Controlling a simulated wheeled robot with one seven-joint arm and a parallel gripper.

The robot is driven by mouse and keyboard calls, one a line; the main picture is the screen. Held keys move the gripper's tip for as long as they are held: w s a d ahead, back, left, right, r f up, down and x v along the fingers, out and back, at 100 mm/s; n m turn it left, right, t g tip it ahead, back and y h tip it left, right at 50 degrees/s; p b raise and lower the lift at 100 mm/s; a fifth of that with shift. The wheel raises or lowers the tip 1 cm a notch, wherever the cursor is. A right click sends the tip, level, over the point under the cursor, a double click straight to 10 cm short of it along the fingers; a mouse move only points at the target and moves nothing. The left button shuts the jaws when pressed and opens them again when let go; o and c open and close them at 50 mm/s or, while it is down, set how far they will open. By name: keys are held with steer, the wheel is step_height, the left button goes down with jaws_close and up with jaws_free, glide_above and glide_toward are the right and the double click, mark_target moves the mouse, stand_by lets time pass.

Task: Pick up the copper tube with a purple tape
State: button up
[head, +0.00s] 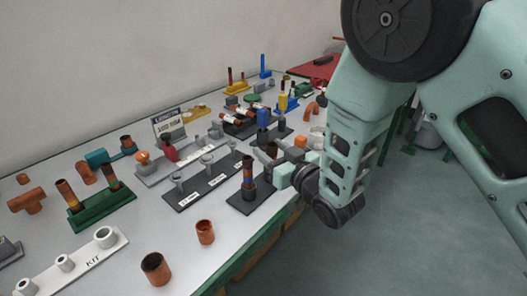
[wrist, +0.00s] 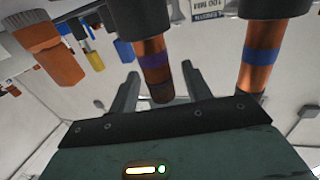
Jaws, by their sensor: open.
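The copper tube with purple tape (wrist: 153,58) stands in a dark holder in the wrist view, where the scene looks upside down. My gripper (wrist: 160,75) is open, with one finger on each side of this tube; I cannot tell whether either touches it. A second copper tube with blue tape (wrist: 262,65) is to the right, outside the fingers. In the head view my gripper (head: 270,156) is at the table's right edge. The blue-taped tube (head: 248,172) stands upright just in front of it. The purple tape is not clear in the head view.
Dark racks with grey fittings (head: 208,178) lie left of my gripper. A green holder with copper tubes (head: 102,207) and a white KIT rack (head: 70,265) are at the left. Loose copper fittings (head: 156,268) stand near the front edge. Open floor (head: 400,240) lies to the right.

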jaws_close()
steer(key=shift+r, duration=0.2)
